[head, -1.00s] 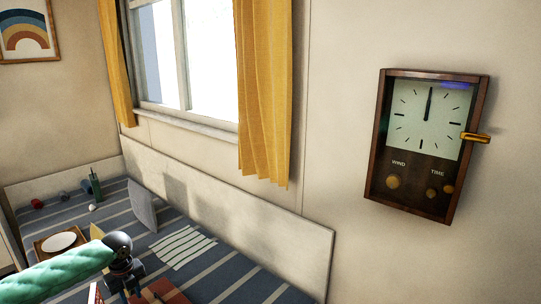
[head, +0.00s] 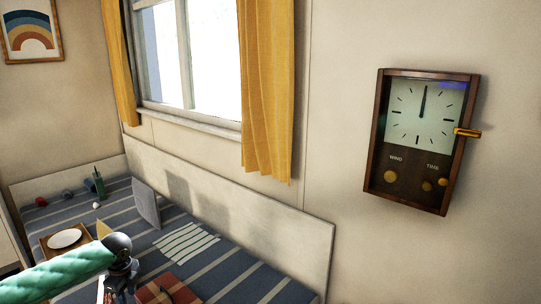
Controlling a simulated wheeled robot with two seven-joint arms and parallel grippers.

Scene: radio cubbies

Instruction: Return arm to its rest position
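My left arm (head: 55,274) comes in from the lower left with a green quilted sleeve. It ends in a dark round wrist joint (head: 117,245) above the striped bed. Dark parts (head: 118,277) hang below the wrist near the bottom edge. Whether the fingers there are open or shut does not show. I see nothing clearly held. My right arm and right gripper are not in view.
A wooden wall clock (head: 421,141) with knobs and a brass side handle hangs at the right. The striped bed (head: 225,277) holds a tray with a white plate (head: 64,239), a grey panel (head: 147,203), a striped paper (head: 186,242) and an orange-red item (head: 168,288).

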